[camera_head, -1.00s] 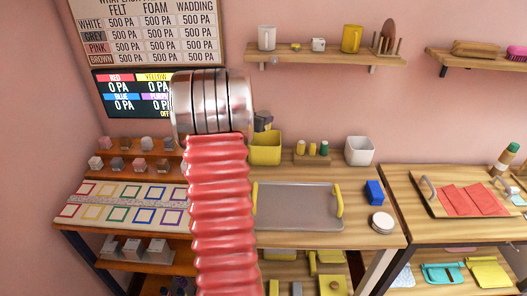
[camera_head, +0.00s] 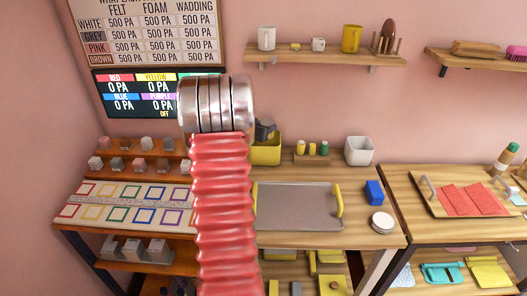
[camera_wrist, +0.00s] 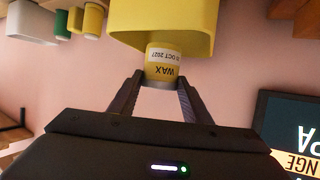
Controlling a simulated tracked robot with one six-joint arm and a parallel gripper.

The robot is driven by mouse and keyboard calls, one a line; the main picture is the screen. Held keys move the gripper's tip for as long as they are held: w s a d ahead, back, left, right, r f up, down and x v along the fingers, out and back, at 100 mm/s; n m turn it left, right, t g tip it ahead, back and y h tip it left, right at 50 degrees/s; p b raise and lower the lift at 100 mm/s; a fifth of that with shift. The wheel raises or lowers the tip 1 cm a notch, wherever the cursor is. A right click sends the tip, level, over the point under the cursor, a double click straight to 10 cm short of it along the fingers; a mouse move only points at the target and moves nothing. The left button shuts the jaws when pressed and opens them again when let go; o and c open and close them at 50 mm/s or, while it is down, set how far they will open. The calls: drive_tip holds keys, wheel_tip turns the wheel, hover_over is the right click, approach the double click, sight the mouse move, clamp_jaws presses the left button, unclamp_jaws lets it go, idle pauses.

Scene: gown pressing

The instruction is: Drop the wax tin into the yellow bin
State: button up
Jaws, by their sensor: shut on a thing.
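The wax tin (camera_wrist: 163,62), a small yellow cylinder with a white label reading WAX and a date, is held in my gripper (camera_wrist: 162,78) in the wrist view, which is upside down. Both dark fingers are shut on its sides. The yellow bin (camera_wrist: 135,18) is close beyond the tin, and the tin overlaps its rim in the picture; I cannot tell whether it is inside the mouth. In the head view the yellow bin (camera_head: 268,154) stands at the back of the table, partly hidden by my arm. A dark part of my gripper shows just above it; the tin is not clear there.
Small yellow and green tins (camera_head: 313,148) and a white bin (camera_head: 359,151) stand right of the yellow bin. A grey tray (camera_head: 298,210) lies in front. A blue block (camera_head: 374,192) and a round white tin (camera_head: 382,222) are at the right. A screen (camera_head: 130,98) hangs behind.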

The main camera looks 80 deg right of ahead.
drive_tip(key=shift+f, duration=1.05)
drive_tip(key=o, duration=1.6)
drive_tip(key=shift+c, duration=0.2)
drive_tip(key=shift+a, duration=0.1)
drive_tip(key=v, duration=1.3)
drive_tip(key=shift+a, duration=0.3)
drive_tip(key=shift+w+r, duration=0.1)
drive_tip(key=shift+w, duration=0.05)
